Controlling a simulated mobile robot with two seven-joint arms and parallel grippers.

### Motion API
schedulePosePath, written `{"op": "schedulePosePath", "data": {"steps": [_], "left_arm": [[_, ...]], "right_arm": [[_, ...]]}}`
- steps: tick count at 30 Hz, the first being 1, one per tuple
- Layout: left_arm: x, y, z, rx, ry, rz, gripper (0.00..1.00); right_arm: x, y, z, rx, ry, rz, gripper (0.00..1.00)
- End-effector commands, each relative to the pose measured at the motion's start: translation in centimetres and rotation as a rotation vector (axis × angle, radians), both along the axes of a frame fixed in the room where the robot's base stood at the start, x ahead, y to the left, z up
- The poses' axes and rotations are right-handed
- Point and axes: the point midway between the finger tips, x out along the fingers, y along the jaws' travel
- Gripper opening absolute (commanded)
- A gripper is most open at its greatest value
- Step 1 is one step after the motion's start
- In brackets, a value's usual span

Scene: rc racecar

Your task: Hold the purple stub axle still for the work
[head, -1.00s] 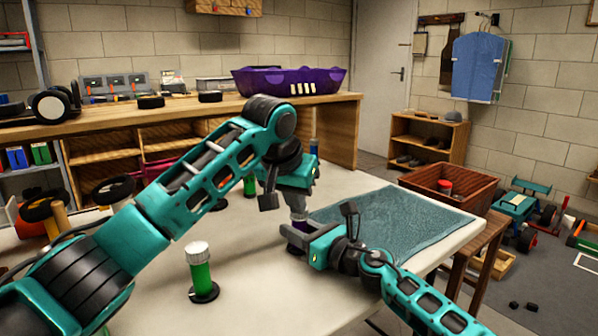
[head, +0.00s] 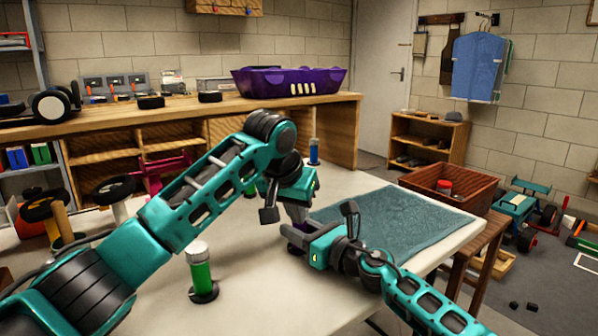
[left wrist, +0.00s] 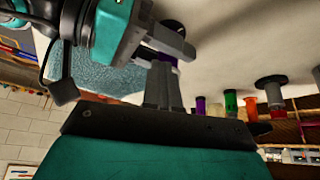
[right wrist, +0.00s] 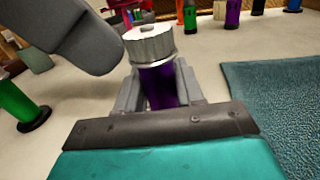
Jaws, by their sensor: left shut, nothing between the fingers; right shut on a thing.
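The purple stub axle (right wrist: 158,86), with a silver ribbed cap (right wrist: 152,45) on top, stands upright between the fingers of my right gripper (right wrist: 157,90). In the head view a sliver of its purple (head: 301,227) shows between the grippers; my right gripper (head: 292,238) comes in from the right and is shut on it. My left gripper (head: 298,216) points down right above it, shut and empty. The left wrist view shows the left fingers (left wrist: 163,70) at the right gripper's fingers; whether they touch the cap is hidden.
A teal mat (head: 395,225) covers the table's right part. A green stub axle with a silver cap (head: 201,270) stands at the front left. A blue one (head: 314,152) stands at the back. Pale bare table lies around the front. A wooden workbench (head: 345,110) stands behind.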

Motion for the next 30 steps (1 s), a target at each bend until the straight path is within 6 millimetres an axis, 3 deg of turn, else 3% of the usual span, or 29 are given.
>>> {"op": "schedulePosePath", "data": {"steps": [30], "left_arm": [[0.9,2.3,0.0,-0.001,-0.004,0.004,0.00]], "right_arm": [[-0.2,0.2,0.0,-0.002,-0.001,0.007,0.05]]}}
